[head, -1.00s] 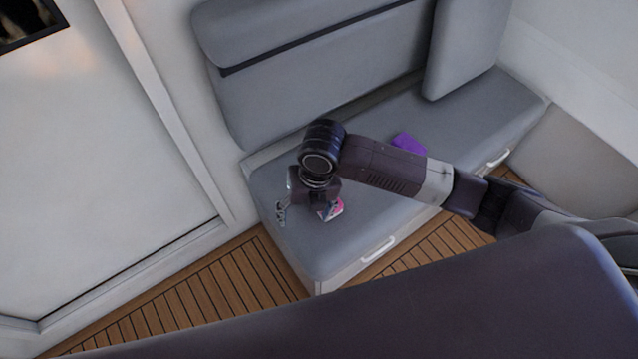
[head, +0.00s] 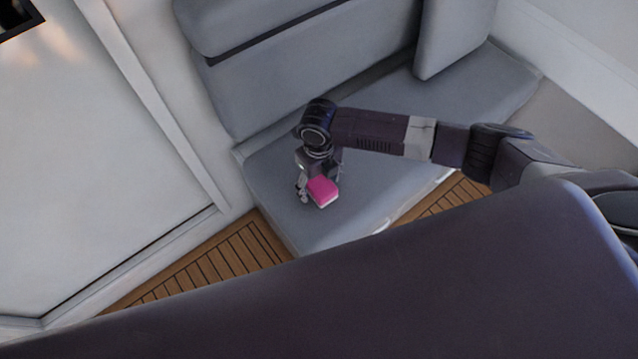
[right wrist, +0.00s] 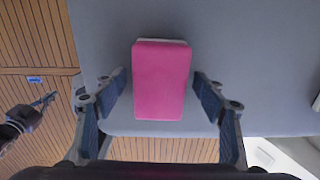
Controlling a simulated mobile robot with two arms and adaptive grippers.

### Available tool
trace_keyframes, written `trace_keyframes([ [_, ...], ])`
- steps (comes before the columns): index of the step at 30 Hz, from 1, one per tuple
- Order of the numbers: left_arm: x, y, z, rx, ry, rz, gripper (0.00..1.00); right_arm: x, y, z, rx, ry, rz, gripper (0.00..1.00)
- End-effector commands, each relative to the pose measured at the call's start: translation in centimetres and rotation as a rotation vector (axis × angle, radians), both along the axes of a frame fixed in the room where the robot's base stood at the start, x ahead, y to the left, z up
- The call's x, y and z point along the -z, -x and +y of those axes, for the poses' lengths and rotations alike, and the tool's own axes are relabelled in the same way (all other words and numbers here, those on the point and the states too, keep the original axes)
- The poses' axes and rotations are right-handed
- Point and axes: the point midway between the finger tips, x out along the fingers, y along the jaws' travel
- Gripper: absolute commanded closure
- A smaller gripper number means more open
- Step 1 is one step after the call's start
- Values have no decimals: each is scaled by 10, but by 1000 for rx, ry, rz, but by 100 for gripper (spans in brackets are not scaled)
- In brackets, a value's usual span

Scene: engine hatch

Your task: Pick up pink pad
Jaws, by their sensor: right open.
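The pink pad (head: 323,191) has a pink top and a pale underside, and lies on the grey seat cushion near its front left end. In the right wrist view the pad (right wrist: 161,82) is upright in the picture, between the two fingers. My right gripper (head: 319,180) is open above the seat at the pad. In the right wrist view one finger of the right gripper (right wrist: 159,78) is on each side of the pad, with a gap on both sides. What looks like my left gripper (right wrist: 30,115) shows at the left edge of that view, too small to judge.
The grey seat cushion (head: 275,175) has a backrest (head: 290,85) behind it and a loose cushion (head: 455,40) at the right. A white wall panel (head: 110,150) stands close at the left. Wooden floor (head: 210,265) lies in front. Free seat surface surrounds the pad.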

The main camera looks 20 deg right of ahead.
Motion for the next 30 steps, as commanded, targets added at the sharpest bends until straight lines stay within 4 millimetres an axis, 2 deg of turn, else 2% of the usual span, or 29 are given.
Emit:
trace_keyframes([
  [8,-1,-8,0,0,0,-11,100,3,0,0,0,1,0,38],
  [20,-1,-7,1,-1,0,-11,100,2,0,0,1,1,-1,82],
  [30,0,-6,2,-1,-1,-8,100,-2,-1,0,1,-1,-2,82],
])
